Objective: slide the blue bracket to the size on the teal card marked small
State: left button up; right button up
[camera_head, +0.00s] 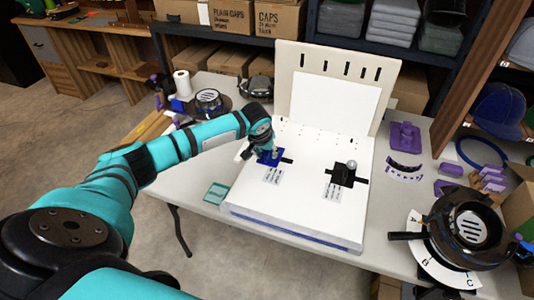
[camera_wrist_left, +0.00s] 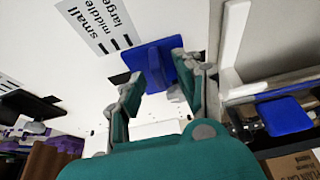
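The blue bracket (camera_head: 270,157) sits on the white board (camera_head: 310,185), at the left end of a short black slot; it also shows in the left wrist view (camera_wrist_left: 154,66). A printed label (camera_wrist_left: 95,25) beside it reads small, middle, large, with tick marks; the bracket is nearest the large end. My left gripper (camera_head: 265,150) is at the bracket. In the wrist view its fingers (camera_wrist_left: 155,88) are apart, on either side of the bracket's upright part, with gaps visible. The teal card (camera_head: 216,193) lies on the table left of the board; its writing is too small to read. My right gripper is not in view.
A black bracket (camera_head: 345,173) with a round knob sits in a second slot on the right of the board. A white upright panel (camera_head: 335,95) stands behind. Purple parts (camera_head: 405,137) and a round black device (camera_head: 465,230) are at the right.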

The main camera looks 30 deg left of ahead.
pick_arm(q)
jog(key=shift+w+f, duration=0.15)
jog(key=shift+f, duration=0.25)
jog(key=shift+c, duration=0.3)
grip_shut()
